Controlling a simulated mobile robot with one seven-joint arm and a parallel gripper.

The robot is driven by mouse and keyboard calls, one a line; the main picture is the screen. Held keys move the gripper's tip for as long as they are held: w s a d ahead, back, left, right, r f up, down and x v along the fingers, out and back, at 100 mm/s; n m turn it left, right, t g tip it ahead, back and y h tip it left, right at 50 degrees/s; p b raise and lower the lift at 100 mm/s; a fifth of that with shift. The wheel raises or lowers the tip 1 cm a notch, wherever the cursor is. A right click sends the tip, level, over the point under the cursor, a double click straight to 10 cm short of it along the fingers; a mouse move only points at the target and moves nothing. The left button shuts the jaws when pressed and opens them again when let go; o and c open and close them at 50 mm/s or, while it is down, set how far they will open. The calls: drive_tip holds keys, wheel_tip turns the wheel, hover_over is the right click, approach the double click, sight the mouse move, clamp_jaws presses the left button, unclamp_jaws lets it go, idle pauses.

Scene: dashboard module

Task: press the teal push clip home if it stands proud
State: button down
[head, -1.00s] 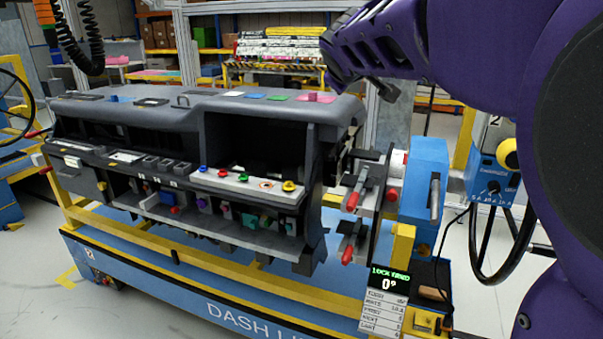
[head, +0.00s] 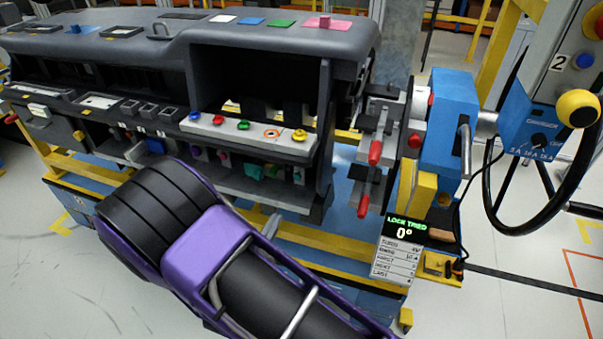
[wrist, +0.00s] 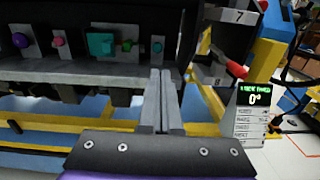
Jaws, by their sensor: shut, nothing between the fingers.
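The wrist view shows a row of small coloured parts on the lower shelf of the dashboard module (wrist: 60,72). Two are teal: a larger block (wrist: 101,44) and, right of it, a small round head (wrist: 158,47) on a pale plate. I cannot tell for sure which is the push clip, or whether either stands proud. In the head view, teal parts show on the shelf (head: 251,171). My gripper (wrist: 160,73) is shut and empty. Its fingers point toward the shelf's front edge, below the small teal head in the picture, with no contact visible.
Red-handled clamps (head: 375,152) and a blue end post (head: 452,120) stand right of the module. A display reading 0° (head: 402,232) hangs below them. A yellow cart rail (head: 330,262) runs below the module.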

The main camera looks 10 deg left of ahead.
sight(297, 178)
drive_tip(key=w, duration=0.9)
drive_tip(key=w+d, duration=0.1)
drive_tip(key=w, duration=0.3)
drive_tip(key=shift+w+f, duration=0.2)
drive_tip(key=shift+w, duration=0.05)
